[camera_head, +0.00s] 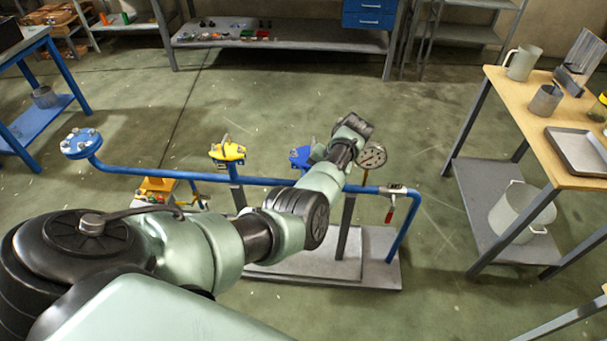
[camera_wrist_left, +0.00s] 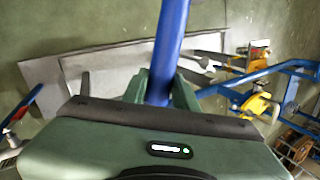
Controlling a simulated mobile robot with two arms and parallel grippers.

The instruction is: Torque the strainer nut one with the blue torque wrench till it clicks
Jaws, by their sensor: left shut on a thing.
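In the left wrist view my left gripper (camera_wrist_left: 161,86) is shut on a straight blue bar, which I take for the blue torque wrench (camera_wrist_left: 171,35). The bar runs up out of the frame, so its head is hidden. In the head view my left arm reaches over the pipe rig and covers the gripper and wrench. A blue fitting (camera_head: 300,157) shows just left of the wrist, and a yellow fitting with bolts (camera_head: 228,152) stands further left on the blue pipe (camera_head: 260,181). I cannot tell which nut is strainer nut one. My right gripper is out of view.
A pressure gauge (camera_head: 372,156) stands close to the wrist. A red-handled valve (camera_head: 390,213) is at the pipe's right end, a bolted blue flange (camera_head: 80,143) at its left. A wooden-topped table (camera_head: 520,92) stands right. Open floor lies behind the rig.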

